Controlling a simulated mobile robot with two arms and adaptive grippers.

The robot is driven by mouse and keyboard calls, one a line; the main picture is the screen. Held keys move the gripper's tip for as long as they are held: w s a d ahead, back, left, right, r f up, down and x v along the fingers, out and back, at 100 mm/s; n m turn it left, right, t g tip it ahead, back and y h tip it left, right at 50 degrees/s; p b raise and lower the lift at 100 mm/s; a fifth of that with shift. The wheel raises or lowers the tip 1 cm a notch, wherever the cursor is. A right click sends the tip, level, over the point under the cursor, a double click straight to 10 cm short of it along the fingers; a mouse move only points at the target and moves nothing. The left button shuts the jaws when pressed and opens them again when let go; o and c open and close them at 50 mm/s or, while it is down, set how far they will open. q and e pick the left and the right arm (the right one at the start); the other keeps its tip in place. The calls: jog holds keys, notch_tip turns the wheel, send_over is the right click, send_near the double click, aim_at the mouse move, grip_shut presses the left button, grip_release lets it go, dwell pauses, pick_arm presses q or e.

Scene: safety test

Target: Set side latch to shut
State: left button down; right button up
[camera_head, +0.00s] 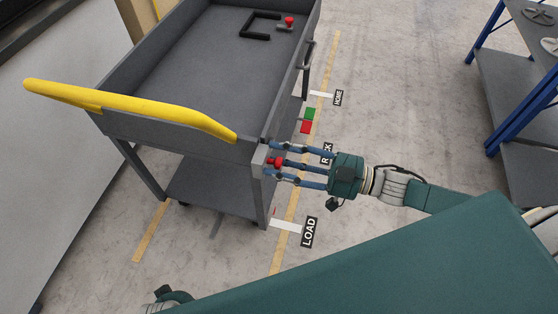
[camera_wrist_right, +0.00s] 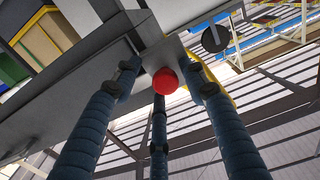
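A grey cart (camera_head: 190,75) with a yellow push handle (camera_head: 130,105) stands at upper left. A red knob (camera_head: 275,161), apparently the side latch's, is at the cart's near right corner; in the right wrist view it is a red ball (camera_wrist_right: 165,81). My right gripper (camera_head: 269,157) reaches it from the right. Its three fingers are spread around the knob, with visible gaps in the right wrist view (camera_wrist_right: 165,80). The latch's mechanism is mostly hidden by the fingers. Part of my left gripper (camera_head: 172,298) shows at the bottom edge; its fingers are not clear.
Green (camera_head: 310,113) and red (camera_head: 305,127) patches are beside the cart's right side. A second red knob (camera_head: 289,21) and a black bracket (camera_head: 262,25) are on the cart's top. A blue-legged table (camera_head: 515,80) stands at right. Open floor lies between.

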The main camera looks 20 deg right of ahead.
dwell(0.3)
jog(key=shift+s+d, duration=0.15)
jog(key=shift+s, duration=0.05)
jog(key=v, duration=1.1)
jog(key=shift+d, duration=0.2)
jog(key=shift+s, duration=0.15)
